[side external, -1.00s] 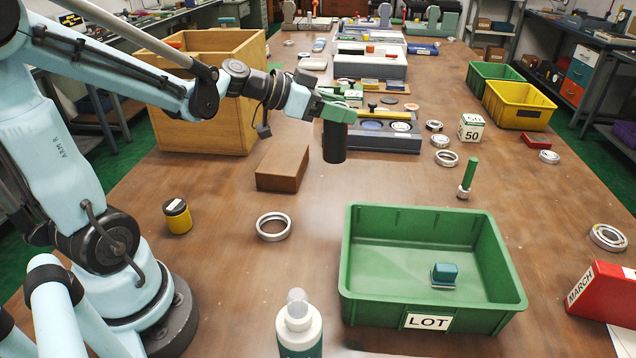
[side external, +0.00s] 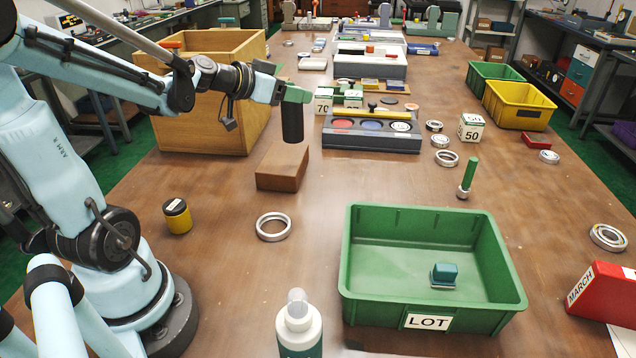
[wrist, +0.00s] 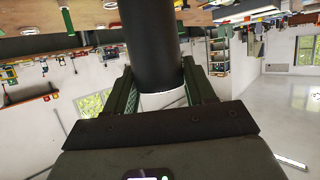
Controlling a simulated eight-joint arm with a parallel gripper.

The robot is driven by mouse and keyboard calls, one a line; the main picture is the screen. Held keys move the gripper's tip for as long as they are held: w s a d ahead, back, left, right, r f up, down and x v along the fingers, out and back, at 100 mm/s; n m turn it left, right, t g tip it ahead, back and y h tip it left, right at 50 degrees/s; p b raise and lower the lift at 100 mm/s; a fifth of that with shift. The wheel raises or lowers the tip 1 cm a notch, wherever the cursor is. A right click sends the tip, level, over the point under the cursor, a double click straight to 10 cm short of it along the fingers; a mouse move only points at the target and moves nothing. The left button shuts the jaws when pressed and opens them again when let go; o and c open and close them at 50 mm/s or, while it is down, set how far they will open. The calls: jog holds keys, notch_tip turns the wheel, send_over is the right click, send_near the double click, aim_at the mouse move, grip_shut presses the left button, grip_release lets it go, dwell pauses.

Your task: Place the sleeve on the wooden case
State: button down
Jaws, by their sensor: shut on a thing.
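The sleeve (side external: 293,124) is a black cylinder, held upright and hanging below my gripper (side external: 295,95). In the wrist view the sleeve (wrist: 150,45) stands between the two green fingers of my gripper (wrist: 160,92), which are shut on it. A closed brown wooden case (side external: 282,169) lies on the table. In the side view the sleeve's lower end appears just above the far end of this case, with a small gap; the exact depth between them cannot be told. A larger, open light-wood box (side external: 205,125) stands behind, to the left.
A grey tray with coloured discs (side external: 371,142) is right of the sleeve. A metal ring (side external: 273,227), a yellow jar (side external: 177,216), a white bottle (side external: 299,325) and the green LOT bin (side external: 360,295) are nearer the camera.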

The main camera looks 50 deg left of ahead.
jog(key=a+f, duration=0.5)
jog(key=f, duration=0.2)
jog(key=shift+w+a+f, duration=0.15)
jog(key=shift+a, duration=0.05)
jog(key=shift+f, duration=0.1)
dwell(0.4)
jog(key=shift+c, duration=1.9)
grip_release()
